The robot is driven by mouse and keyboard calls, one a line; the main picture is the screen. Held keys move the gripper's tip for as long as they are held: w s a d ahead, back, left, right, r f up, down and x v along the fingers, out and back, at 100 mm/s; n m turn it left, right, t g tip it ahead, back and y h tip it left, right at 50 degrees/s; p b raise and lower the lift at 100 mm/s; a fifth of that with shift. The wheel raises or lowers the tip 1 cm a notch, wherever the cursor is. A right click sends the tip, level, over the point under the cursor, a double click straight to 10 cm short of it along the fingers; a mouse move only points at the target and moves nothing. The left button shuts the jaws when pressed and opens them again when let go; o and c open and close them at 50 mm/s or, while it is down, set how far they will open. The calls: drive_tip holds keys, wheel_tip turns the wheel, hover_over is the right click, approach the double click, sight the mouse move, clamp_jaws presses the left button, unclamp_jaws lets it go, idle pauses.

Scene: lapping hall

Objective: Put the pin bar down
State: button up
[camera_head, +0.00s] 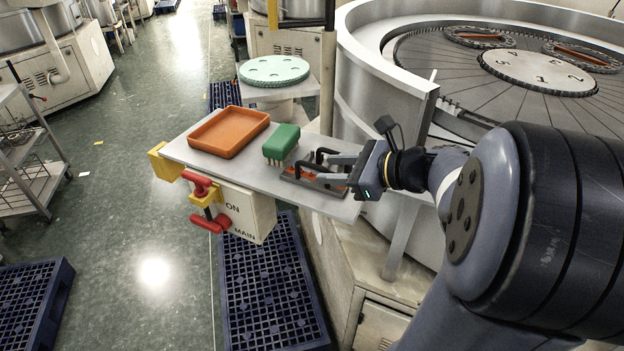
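A dark, flat piece with orange-red patches (292,178), which may be the pin bar, is at the right part of the grey shelf (240,172). It looks low on or just above the surface; I cannot tell if it touches. My gripper (313,163) comes in from the right, its two grey fingers with black, bent tips set apart over this piece. The fingers and tips hide part of it, and I cannot tell whether they grip anything.
A green brush (281,140) with pale bristles stands just left of my gripper. An orange tray (229,130) sits empty further left. A pale green disc (274,70) lies on a stand behind. The round machine's wall (375,100) rises close on the right. Red handles (205,187) project below the shelf.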

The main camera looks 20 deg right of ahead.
sight(318, 166)
drive_tip(key=shift+w+p+x, duration=0.2)
drive_tip(key=shift+p+x, duration=0.25)
drive_tip(key=shift+x, duration=2.35)
drive_tip(key=shift+d+r, duration=0.15)
drive_tip(key=shift+c, duration=0.2)
clamp_jaws()
